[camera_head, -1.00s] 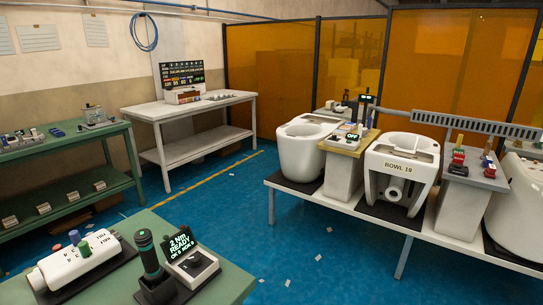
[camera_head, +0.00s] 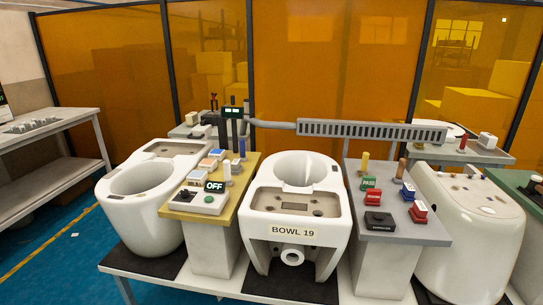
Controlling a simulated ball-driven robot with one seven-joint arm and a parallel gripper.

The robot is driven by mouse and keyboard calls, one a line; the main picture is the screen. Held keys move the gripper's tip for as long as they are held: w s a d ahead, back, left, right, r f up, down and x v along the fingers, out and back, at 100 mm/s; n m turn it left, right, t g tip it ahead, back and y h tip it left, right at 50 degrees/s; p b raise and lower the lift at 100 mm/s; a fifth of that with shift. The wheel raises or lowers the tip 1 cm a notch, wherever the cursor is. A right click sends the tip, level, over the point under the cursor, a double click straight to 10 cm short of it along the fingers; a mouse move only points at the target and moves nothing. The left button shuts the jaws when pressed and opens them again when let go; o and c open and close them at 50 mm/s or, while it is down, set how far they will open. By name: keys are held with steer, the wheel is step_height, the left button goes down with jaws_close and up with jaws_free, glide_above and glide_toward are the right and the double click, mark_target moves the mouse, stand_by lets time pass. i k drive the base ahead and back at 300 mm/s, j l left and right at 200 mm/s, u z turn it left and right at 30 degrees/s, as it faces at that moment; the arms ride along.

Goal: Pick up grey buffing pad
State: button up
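Several small block-shaped pieces sit on the yellow-topped stand (camera_head: 240,178) left of the middle bowl. One is pale grey or whitish (camera_head: 195,177), one has an orange top (camera_head: 208,163), and one is bluish (camera_head: 217,154). They are too small to tell whether the grey one is the grey buffing pad. A black block (camera_head: 380,221) lies at the front of the grey-topped stand (camera_head: 425,232) to the right. My gripper is not in view.
The white toilet labelled BOWL 19 (camera_head: 297,205) stands between the two stands, with white toilets to the left (camera_head: 145,195) and right (camera_head: 470,225). A control box reading OFF (camera_head: 198,201) is on the yellow-topped stand. A slotted grey bar (camera_head: 370,131) spans behind.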

mark_target(236, 169)
steer(key=i+u, duration=0.25)
steer(key=i, duration=0.35)
steer(key=i+l+u, duration=0.3)
steer(key=i, duration=0.3)
steer(key=i+j+u, duration=0.3)
steer(key=u, duration=0.15)
steer(key=i+j+u, duration=0.1)
steer(key=i+u, duration=0.8)
steer(key=i+l+u, duration=0.25)
steer(key=i+u, duration=0.2)
steer(key=i+j+u, duration=0.2)
steer(key=i+u, duration=0.2)
steer(key=i, duration=0.2)
steer(key=i+u, duration=0.45)
steer(key=i, duration=0.2)
steer(key=i+l+u, duration=0.2)
steer(key=i+u, duration=0.2)
steer(key=i, duration=0.2)
steer(key=i+z, duration=0.1)
steer(key=z, duration=0.3)
steer(key=i+z, duration=0.1)
steer(key=z, duration=0.25)
steer(key=i+j+z, duration=0.1)
steer(key=z, duration=0.3)
steer(key=i+j+z, duration=0.1)
steer(key=z, duration=2.35)
